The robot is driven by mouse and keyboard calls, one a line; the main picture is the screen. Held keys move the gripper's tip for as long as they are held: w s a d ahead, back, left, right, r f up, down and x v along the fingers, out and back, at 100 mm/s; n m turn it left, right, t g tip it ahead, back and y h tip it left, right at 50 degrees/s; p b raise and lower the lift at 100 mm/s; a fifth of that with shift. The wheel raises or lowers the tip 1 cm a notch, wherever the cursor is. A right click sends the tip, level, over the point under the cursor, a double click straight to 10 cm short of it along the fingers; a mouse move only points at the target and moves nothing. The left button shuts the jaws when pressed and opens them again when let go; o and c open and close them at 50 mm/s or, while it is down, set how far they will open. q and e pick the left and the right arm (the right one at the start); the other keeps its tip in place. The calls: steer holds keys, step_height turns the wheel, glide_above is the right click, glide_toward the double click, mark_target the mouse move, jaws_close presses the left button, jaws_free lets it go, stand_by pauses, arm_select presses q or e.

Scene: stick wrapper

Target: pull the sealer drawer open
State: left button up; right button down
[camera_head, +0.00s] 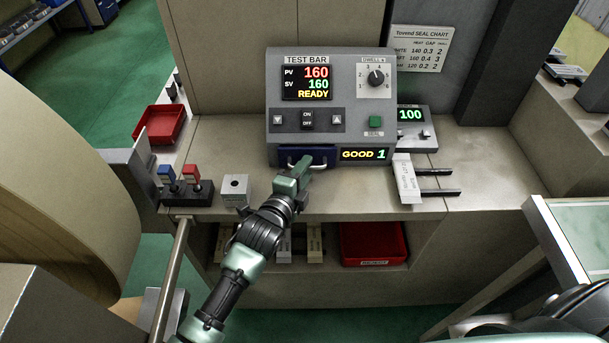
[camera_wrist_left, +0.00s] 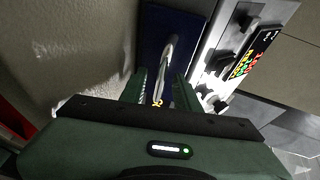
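The grey sealer (camera_head: 330,95) stands on the bench with its display lit "READY". Its blue drawer front (camera_head: 318,154) is low on the sealer's left side and looks shut or nearly so. My left gripper (camera_head: 300,170) is at the drawer front and hides part of it. In the left wrist view the blue drawer front (camera_wrist_left: 180,28) carries a bright curved metal handle (camera_wrist_left: 171,50). The two fingers of my left gripper (camera_wrist_left: 163,82) stand apart on either side of the handle, with gaps visible. My right gripper does not show.
A white labelled strip (camera_head: 407,180) lies to the right. A red bin (camera_head: 373,243) sits on the shelf below.

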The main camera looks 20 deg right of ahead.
arm_select(q)
steer(key=shift+r, duration=0.1)
jaws_close()
stand_by(1.4)
